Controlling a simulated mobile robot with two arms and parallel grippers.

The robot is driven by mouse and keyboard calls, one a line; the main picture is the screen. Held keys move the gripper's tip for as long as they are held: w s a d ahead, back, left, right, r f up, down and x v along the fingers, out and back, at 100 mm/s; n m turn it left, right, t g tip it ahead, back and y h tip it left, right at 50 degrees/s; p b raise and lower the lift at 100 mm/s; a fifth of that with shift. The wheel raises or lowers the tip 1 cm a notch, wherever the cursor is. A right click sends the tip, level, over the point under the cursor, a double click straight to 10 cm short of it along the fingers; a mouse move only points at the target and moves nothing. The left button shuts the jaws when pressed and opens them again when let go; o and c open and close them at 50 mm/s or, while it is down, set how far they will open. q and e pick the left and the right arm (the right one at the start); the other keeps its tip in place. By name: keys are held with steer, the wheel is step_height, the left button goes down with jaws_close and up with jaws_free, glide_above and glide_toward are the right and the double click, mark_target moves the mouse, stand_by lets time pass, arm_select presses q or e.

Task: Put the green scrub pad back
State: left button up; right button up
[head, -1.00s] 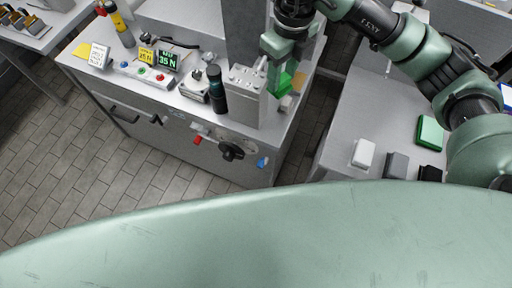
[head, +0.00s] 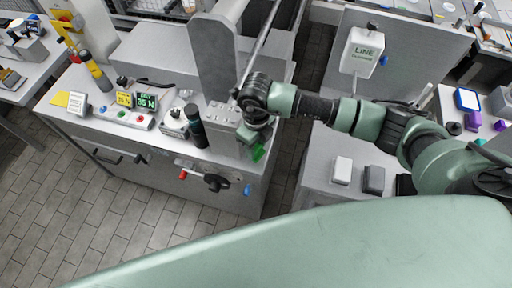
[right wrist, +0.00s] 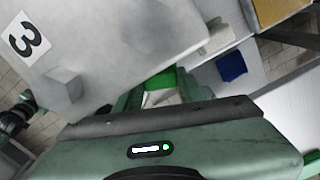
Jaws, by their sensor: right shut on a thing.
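My right gripper (head: 259,137) is shut on a green scrub pad (head: 258,153), which sticks out below the fingers at a tilt. It is at the right end of the grey machine bench (head: 225,178), beside the block at the foot of the column. I cannot tell whether the pad touches the bench. In the right wrist view the green pad (right wrist: 160,80) shows only in part between the fingers, beyond the green gripper body. My left gripper is not in view.
A white block (head: 342,170) and a grey block (head: 374,180) lie on the right-hand bench. A dark bottle (head: 195,127) and the grey column (head: 215,60) stand close left of my gripper. A floor gap separates the benches. A blue item (right wrist: 231,66) shows in the wrist view.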

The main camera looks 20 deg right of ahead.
mark_target(256, 148)
step_height(256, 148, down, 2)
steer(key=shift+f, duration=0.2)
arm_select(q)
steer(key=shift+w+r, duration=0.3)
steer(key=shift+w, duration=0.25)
arm_select(e)
steer(key=shift+f, duration=0.15)
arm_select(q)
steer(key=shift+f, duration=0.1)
arm_select(e)
steer(key=shift+f, duration=0.1)
steer(key=o, duration=0.8)
steer(key=shift+c, duration=0.2)
steer(key=o, duration=0.4)
step_height(256, 148, up, 11)
steer(key=b, duration=0.3)
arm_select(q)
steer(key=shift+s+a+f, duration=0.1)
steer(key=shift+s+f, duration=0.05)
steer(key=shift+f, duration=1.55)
arm_select(e)
steer(key=shift+r, duration=0.65)
